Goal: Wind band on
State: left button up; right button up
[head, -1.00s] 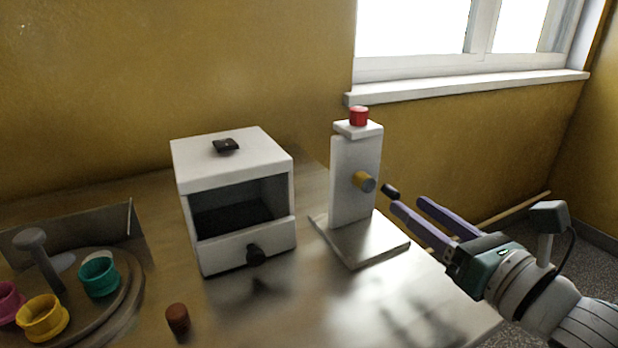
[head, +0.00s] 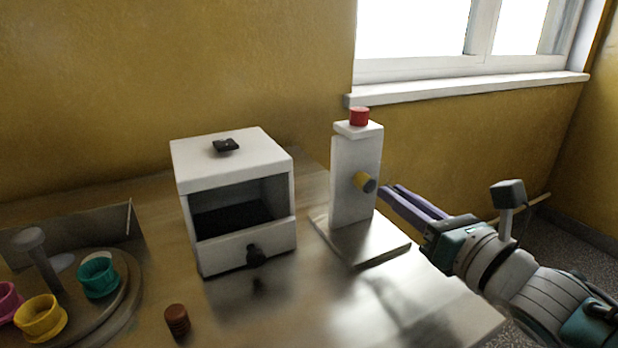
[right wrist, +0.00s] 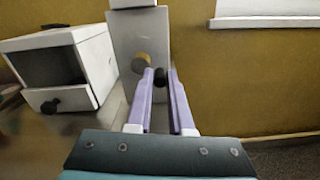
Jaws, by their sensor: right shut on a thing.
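A white upright stand (head: 349,200) with a flat metal base (head: 372,240) and a red cap (head: 359,116) is right of the middle in the head view. My right gripper (head: 390,190), with purple fingers, is beside the hub. It is shut on a small black knob (right wrist: 160,77) seen between its fingertips in the right wrist view. The fingers hide the knob in the head view. My left gripper is out of view.
A white open-fronted box (head: 229,167) with a drawer and dark knob stands left of the stand. A round tray (head: 118,318) with several coloured rings is at the lower left. A brown peg (head: 177,320) stands on the table. The front right tabletop is clear.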

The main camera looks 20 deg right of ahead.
aim_at(359, 202)
grip_shut()
jog(key=m, duration=0.1)
jog(key=m+b, duration=0.1)
jog(key=m, duration=0.1)
jog(key=f+m, duration=0.1)
jog(key=shift+a, duration=0.25)
jog(key=m, duration=0.3)
jog(key=shift+a+f+b, duration=0.25)
jog(key=shift+b, duration=0.05)
jog(key=m, duration=0.3)
jog(key=shift+a+f+m, duration=0.15)
jog(key=shift+a+m, duration=0.25)
jog(key=m, duration=0.2)
jog(key=shift+s+a+m, duration=0.1)
jog(key=shift+a+m, duration=0.2)
jog(key=shift+m, duration=0.1)
jog(key=m, duration=0.1)
jog(key=a+m, duration=0.1)
jog(key=m, duration=0.3)
jog(key=m+p, duration=0.1)
jog(key=m, duration=0.1)
jog(key=a+m, duration=0.1)
jog(key=m, duration=0.2)
jog(key=shift+a+r+p, duration=0.1)
jog(key=shift+r+p, duration=0.25)
jog(key=shift+p, duration=0.05)
